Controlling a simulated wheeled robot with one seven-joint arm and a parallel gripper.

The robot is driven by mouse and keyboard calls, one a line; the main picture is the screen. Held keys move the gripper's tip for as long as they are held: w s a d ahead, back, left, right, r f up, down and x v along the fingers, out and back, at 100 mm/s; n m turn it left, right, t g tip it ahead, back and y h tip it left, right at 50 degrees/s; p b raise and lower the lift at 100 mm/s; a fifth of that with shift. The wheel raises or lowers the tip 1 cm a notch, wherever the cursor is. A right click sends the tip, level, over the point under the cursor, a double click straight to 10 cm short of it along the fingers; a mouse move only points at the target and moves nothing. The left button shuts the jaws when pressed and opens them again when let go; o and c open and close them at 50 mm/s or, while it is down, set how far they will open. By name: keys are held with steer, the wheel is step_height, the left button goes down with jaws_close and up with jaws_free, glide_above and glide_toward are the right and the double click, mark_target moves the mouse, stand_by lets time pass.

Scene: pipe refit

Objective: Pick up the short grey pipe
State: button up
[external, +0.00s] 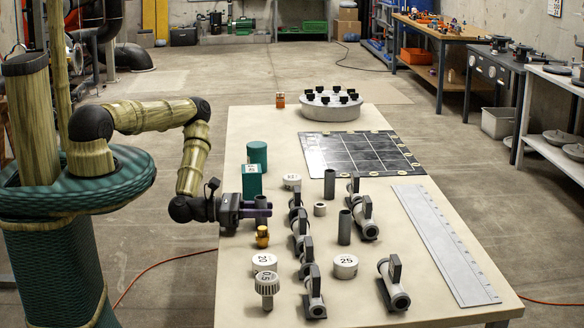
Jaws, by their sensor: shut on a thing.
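My gripper (264,209) reaches in level over the left side of the table, pointing right. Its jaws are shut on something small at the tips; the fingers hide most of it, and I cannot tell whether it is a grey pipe. Two dark grey pipes stand upright on the table, right of my gripper and apart from it: one farther back (329,184), one nearer (345,227). A short, light grey ring-like piece (320,209) lies between them.
A brass fitting (262,237) stands just below my gripper. A teal box (252,181) and teal cylinder (257,155) stand behind it. Grey valve-like fittings (302,237) form a row to the right. White numbered caps (264,262) are near the front.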

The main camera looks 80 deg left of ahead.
steer(key=shift+r, duration=0.1)
step_height(320, 180, up, 8)
steer(key=shift+r+p, duration=0.2)
steer(key=shift+p, duration=0.85)
steer(key=shift+r+p, duration=0.75)
steer(key=shift+p, duration=0.1)
steer(key=shift+f, duration=0.1)
steer(key=shift+w+d+f+y, duration=0.6)
steer(key=shift+w+d+f, duration=0.65)
steer(key=shift+w+d, duration=0.85)
steer(key=w+a+r+n+g+y, duration=0.1)
steer(key=a+r+n+y, duration=0.25)
steer(key=a, duration=0.75)
steer(key=w+a+r+n+y, duration=0.2)
steer(key=a+y, duration=0.2)
steer(key=a, duration=0.8)
steer(key=s+a+r+n+g+y+b, duration=0.1)
steer(key=s+a+r+n+g+y, duration=0.1)
steer(key=a, duration=0.7)
steer(key=s+a+r+n+g+y+b, duration=0.1)
steer(key=s+a+r+n+g+y, duration=0.1)
steer(key=a, duration=0.8)
steer(key=s+r+y, duration=0.1)
steer(key=s+r, duration=0.1)
steer(key=s, duration=0.1)
steer(key=shift+a+r, duration=0.15)
steer(key=shift+r, duration=0.15)
steer(key=shift+s, duration=0.1)
